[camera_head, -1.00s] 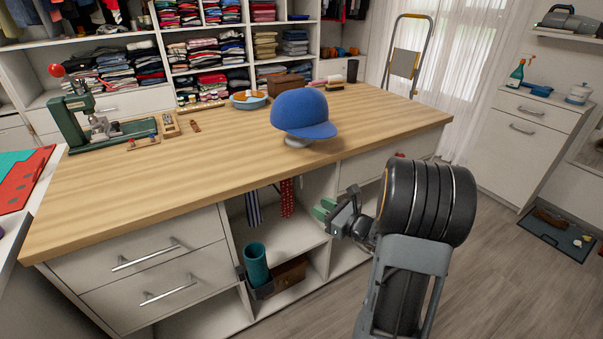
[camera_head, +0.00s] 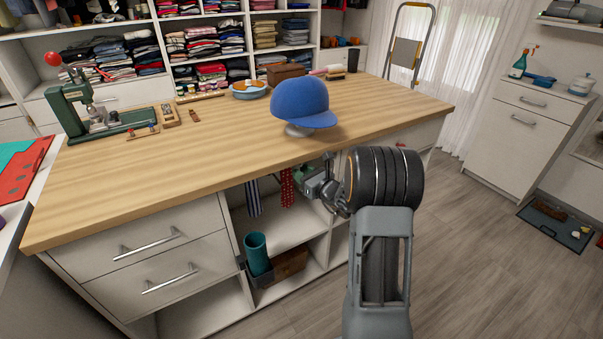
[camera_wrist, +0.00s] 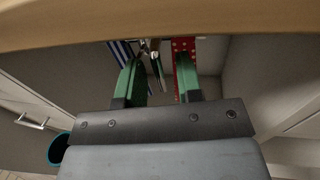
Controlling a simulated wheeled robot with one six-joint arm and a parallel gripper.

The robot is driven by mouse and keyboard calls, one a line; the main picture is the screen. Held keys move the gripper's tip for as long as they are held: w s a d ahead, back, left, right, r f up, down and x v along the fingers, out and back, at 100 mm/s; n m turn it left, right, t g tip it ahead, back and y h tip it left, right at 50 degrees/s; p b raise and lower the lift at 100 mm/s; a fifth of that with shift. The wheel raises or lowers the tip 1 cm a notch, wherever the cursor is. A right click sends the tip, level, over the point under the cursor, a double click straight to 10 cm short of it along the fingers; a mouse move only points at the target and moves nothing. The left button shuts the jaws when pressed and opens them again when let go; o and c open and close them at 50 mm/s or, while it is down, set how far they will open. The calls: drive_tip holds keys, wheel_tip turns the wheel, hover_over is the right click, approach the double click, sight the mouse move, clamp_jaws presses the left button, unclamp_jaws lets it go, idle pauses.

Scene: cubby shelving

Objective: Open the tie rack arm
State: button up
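A blue-and-white striped tie (camera_head: 253,197) and a red dotted tie (camera_head: 287,187) hang in the cubby under the wooden counter. In the wrist view the striped tie (camera_wrist: 123,52) is at the left and the red tie (camera_wrist: 184,46) at the right. Thin metallic pieces, apparently the tie rack arm (camera_wrist: 156,62), show between them; their exact shape is unclear. My gripper (camera_wrist: 158,66) is open, its green fingers on either side of these pieces. The right finger overlaps the red tie in view; I cannot tell if they touch. In the head view my gripper (camera_head: 301,175) is beside the red tie.
The counter (camera_head: 215,155) overhangs the cubby just above my gripper. A blue cap (camera_head: 301,102) stands on it. A teal cylinder (camera_head: 256,252) sits in a dark holder below. Drawers with handles (camera_head: 150,243) are at left; open floor (camera_head: 470,255) lies at right.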

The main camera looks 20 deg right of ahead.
drive_tip(key=shift+w+a, duration=0.1)
drive_tip(key=shift+w, duration=0.35)
drive_tip(key=shift+c, duration=0.5)
clamp_jaws()
